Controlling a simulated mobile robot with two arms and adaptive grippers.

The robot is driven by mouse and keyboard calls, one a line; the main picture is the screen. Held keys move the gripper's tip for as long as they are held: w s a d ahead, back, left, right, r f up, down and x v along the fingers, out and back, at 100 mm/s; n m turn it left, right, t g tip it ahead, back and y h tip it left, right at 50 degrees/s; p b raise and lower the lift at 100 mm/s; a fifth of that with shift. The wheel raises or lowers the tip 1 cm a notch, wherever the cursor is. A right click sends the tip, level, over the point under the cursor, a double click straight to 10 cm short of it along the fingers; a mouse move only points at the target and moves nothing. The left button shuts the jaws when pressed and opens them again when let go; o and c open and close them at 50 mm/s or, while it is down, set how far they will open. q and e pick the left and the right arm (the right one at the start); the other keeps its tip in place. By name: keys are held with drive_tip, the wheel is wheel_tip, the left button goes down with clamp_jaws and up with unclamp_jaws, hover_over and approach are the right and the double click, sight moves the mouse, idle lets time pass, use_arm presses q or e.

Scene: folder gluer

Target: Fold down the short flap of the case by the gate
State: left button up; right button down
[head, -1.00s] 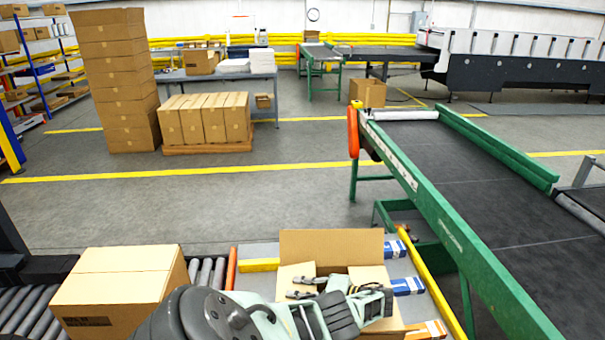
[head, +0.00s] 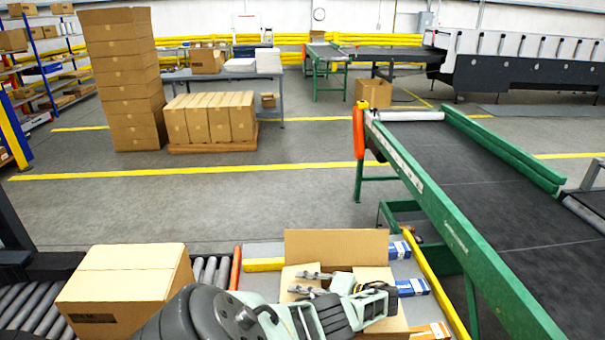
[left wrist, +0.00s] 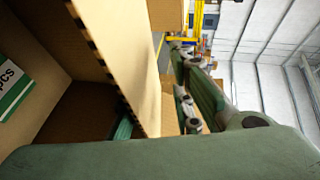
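The open case (head: 397,322) stands at the bottom centre of the head view. Its long back flap (head: 336,245) is upright. Pale cardboard panels, apparently short flaps, show at the left (head: 289,277) and right (head: 372,275); their exact angle is unclear. My left gripper (head: 308,283) is over the case, its two fingers apart and pointing left, with nothing seen between them. My arm hides the near part of the case. In the left wrist view, a cardboard panel edge (left wrist: 147,70) stands beside the fingers (left wrist: 182,70). My right gripper is not in view.
A closed carton (head: 125,285) sits on rollers (head: 30,310) at the left. Blue-and-white boxes (head: 412,287) and an orange one (head: 432,331) lie right of the case. A yellow rail (head: 437,285) and a green-framed conveyor (head: 450,235) run farther right.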

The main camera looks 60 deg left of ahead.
use_arm(q)
wheel_tip(320, 180, up, 8)
drive_tip(key=shift+r, duration=0.1)
drive_tip(key=shift+s+r, duration=0.1)
drive_tip(key=shift+r, duration=0.4)
drive_tip(key=w+d+r+p, duration=0.3)
drive_tip(key=d+r+p, duration=0.2)
drive_tip(key=p, duration=0.3)
drive_tip(key=shift+d+r, duration=0.2)
drive_tip(key=shift+r, duration=0.55)
idle(0.5)
drive_tip(key=shift+a, duration=0.1)
idle(0.4)
